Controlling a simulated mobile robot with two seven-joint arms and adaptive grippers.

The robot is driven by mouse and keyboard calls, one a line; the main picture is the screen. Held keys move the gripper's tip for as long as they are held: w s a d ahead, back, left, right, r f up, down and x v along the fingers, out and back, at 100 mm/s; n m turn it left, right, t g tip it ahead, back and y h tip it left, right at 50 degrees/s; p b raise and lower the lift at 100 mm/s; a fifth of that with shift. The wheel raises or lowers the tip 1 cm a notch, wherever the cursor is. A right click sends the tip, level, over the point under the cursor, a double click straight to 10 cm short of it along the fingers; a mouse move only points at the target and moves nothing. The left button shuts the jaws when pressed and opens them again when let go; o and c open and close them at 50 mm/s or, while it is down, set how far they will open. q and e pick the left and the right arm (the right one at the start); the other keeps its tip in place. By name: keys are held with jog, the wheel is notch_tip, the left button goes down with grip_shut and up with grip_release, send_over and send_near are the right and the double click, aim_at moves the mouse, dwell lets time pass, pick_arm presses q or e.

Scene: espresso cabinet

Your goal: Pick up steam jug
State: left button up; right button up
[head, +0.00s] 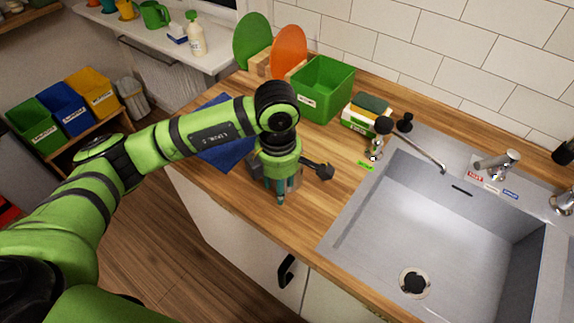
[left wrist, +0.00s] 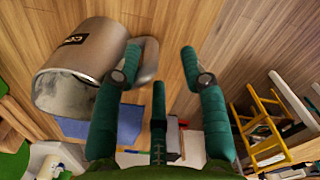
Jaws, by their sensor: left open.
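The steam jug (left wrist: 88,62) is a grey metal jug with a small dark label. It shows at the upper left of the left wrist view, tilted in the picture, with its open mouth toward the lower left. Its handle (left wrist: 149,60) is on its right side, behind and beside the tip of one teal finger. My left gripper (left wrist: 165,62) is open, its fingers spread around the handle area; I cannot tell whether they touch it. In the head view my left gripper (head: 281,193) points down over the wooden counter and hides most of what is there. My right gripper is not in view.
A blue mat (head: 229,150) lies left of my gripper. A green bin (head: 322,90) and a sponge stack (head: 368,112) stand behind. The sink (head: 440,225) is to the right. The counter's front edge is close to my gripper.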

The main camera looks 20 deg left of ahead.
pick_arm(q)
jog(key=f, duration=0.1)
jog(key=p, duration=0.1)
jog(key=f, duration=0.1)
jog(key=shift+w+d+f, duration=0.25)
jog(key=shift+w+f, duration=0.1)
jog(key=shift+w+f+p, duration=0.1)
jog(key=shift+f+p, duration=0.2)
jog(key=shift+f, duration=0.45)
grip_shut()
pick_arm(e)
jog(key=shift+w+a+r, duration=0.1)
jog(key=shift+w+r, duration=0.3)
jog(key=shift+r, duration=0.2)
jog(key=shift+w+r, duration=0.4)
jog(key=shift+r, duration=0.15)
pick_arm(q)
jog(key=shift+r, duration=0.1)
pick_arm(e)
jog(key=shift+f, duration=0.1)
